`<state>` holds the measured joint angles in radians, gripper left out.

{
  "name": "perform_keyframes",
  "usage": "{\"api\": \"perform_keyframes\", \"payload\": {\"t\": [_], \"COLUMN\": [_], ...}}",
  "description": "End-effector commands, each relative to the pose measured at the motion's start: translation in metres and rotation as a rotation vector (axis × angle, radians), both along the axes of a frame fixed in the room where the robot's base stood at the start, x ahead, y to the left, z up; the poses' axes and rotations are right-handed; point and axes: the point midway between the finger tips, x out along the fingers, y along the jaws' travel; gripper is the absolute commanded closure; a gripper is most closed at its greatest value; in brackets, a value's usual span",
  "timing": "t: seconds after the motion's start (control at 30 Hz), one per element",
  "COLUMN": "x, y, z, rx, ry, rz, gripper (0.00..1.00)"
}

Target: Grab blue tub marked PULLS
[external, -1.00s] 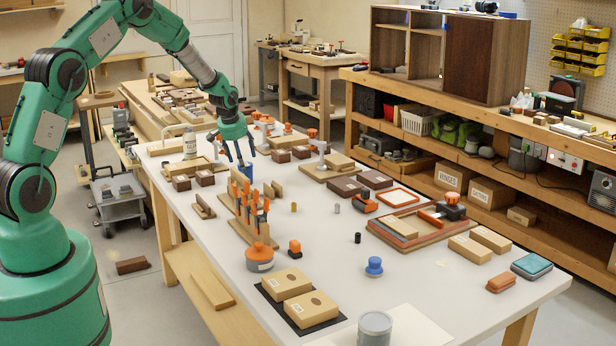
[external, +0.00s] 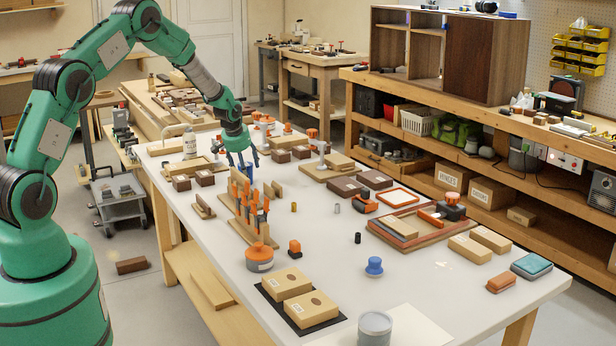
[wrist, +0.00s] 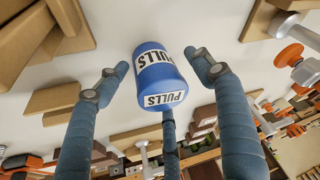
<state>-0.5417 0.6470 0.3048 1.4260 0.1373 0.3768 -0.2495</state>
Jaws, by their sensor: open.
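The blue tub marked PULLS (wrist: 157,75) shows in the wrist view, with white labels bearing dark letters on its side and end. In the external view only a bit of blue (external: 249,186) shows below the fingers, behind the orange-handled tools. My gripper (external: 243,160) is over the far left part of the white table. In the wrist view my gripper (wrist: 160,78) is open, with fingers to the left and right of the tub and a third finger beyond it. Gaps show between the side fingers and the tub. Whether the third finger touches it I cannot tell.
The rack of orange-handled tools (external: 247,212) stands just in front of the gripper. Brown blocks (external: 204,178) lie to the left and more lie to the right. A blue knob-shaped item (external: 375,265) stands nearer the camera, with bare tabletop around it.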

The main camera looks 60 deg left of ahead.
Motion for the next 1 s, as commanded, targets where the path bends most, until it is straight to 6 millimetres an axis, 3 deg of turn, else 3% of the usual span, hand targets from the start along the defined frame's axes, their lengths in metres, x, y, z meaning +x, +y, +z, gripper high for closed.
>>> {"api": "perform_keyframes", "payload": {"t": [0.27,0.5,0.83,1.0], "x": [0.000,0.000,0.000,0.000], "y": [0.000,0.000,0.000,0.000], "z": [0.000,0.000,0.002,0.014], "rx": [0.000,-0.001,0.000,0.001], "ry": [0.000,0.001,0.000,-0.001], "rz": [0.000,0.000,0.000,0.000], "gripper": [0.33,0.81,0.81,0.81]}}
